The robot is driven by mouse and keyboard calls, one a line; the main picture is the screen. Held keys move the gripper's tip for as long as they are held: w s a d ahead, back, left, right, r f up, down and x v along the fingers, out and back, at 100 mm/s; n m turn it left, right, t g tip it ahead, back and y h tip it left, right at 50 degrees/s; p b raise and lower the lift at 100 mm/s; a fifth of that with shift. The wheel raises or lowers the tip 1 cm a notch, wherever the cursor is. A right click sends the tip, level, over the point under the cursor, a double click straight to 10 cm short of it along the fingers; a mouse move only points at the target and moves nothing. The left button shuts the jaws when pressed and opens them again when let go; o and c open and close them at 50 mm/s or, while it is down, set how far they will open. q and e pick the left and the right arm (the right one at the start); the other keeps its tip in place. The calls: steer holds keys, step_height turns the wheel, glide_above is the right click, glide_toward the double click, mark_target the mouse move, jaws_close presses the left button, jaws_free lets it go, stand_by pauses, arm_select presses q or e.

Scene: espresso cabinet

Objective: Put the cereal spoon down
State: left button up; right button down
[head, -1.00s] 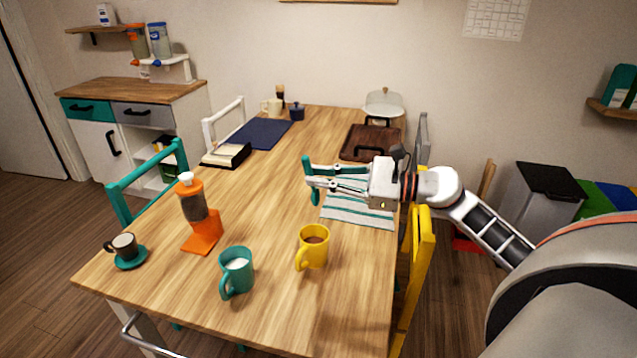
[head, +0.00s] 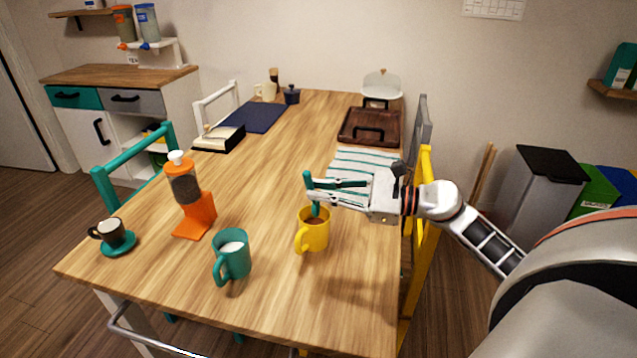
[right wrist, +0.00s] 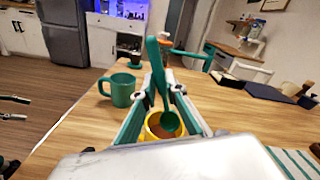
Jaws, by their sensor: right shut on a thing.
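The teal cereal spoon (head: 308,182) is held by my right gripper (head: 316,189), which is shut on its handle. The spoon is roughly upright with its bowl end down. It also shows in the right wrist view (right wrist: 170,121), where its bowl lies over the coffee of the yellow mug (head: 312,235). The yellow mug also shows there (right wrist: 150,133), partly hidden by my gripper. I cannot tell whether the spoon's bowl is inside the mug or just above it.
A teal mug (head: 232,258) and an orange dispenser (head: 184,184) stand left of the yellow mug. A small cup on a teal saucer (head: 119,247) is farther left. A striped cloth (head: 355,163) and a brown tray (head: 350,127) lie behind. The table's middle is bare.

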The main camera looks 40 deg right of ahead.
steer(key=b, duration=0.2)
glide_above(321, 225)
step_height(321, 225, down, 4)
steer(key=shift+f, duration=0.2)
steer(key=shift+w+f+b, duration=0.1)
steer(key=shift+f+b, duration=0.25)
steer(key=shift+f, duration=0.65)
arm_select(q)
steer(key=shift+w+d+f, duration=0.1)
steer(key=shift+w+f, duration=0.05)
steer(key=shift+f, duration=0.65)
arm_select(e)
steer(key=c, duration=2)
jaws_free()
arm_select(q)
steer(key=shift+s+f, duration=0.25)
steer(key=shift+s, duration=0.2)
